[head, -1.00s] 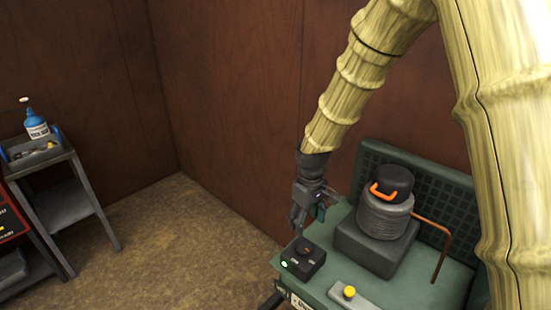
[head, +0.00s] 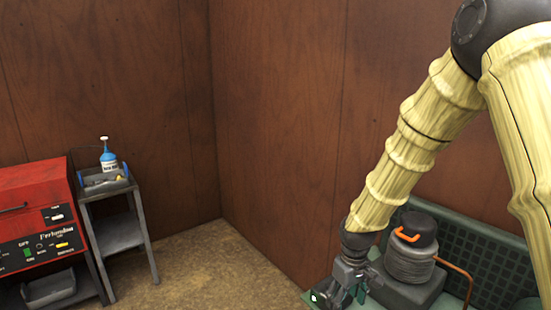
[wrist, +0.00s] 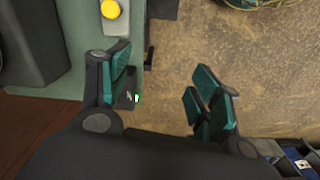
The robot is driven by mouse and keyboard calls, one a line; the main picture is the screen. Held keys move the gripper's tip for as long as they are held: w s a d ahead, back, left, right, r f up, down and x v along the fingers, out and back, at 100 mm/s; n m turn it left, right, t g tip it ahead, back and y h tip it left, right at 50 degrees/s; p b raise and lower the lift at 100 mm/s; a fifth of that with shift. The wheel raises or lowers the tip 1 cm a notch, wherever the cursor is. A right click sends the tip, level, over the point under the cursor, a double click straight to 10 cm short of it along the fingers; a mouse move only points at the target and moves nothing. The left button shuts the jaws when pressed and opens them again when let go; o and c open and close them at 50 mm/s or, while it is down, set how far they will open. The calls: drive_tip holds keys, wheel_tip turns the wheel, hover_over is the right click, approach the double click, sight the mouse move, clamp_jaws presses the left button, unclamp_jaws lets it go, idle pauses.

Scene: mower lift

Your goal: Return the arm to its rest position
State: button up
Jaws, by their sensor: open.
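My arm, in a yellow bamboo-like sleeve, comes down from the upper right of the head view. My gripper (head: 350,288) is low in that view, in front of the green bench (head: 306,297) that carries an engine-like unit (head: 408,262). In the wrist view my gripper (wrist: 163,92) has its teal-padded fingers spread, with nothing between them. The left finger overlaps the bench edge and partly hides a small dark box with a lit green light (wrist: 137,97). The right finger is over the floor.
A yellow button (wrist: 110,9) sits on a pale plate on the bench. An orange pipe (head: 458,275) bends beside the engine-like unit. A grey stand (head: 118,232) with a blue bottle (head: 109,160) and a red cabinet (head: 35,205) stand at left. Open floor (head: 200,268) lies between.

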drive_tip(key=s+f+m+b, duration=0.1)
drive_tip(key=s+f, duration=0.5)
drive_tip(key=f, duration=0.5)
drive_tip(key=s+f+m+b, duration=0.1)
drive_tip(key=s+f+m, duration=0.1)
drive_tip(key=s+f, duration=0.65)
drive_tip(key=s+d+f+m+b, duration=0.1)
drive_tip(key=s+d+f, duration=0.1)
drive_tip(key=s+f, duration=0.5)
drive_tip(key=s+d+f+m+b, duration=0.1)
drive_tip(key=s+d+f+m, duration=0.1)
drive_tip(key=s+f, duration=0.5)
drive_tip(key=s, duration=0.6)
drive_tip(key=shift+f, duration=0.35)
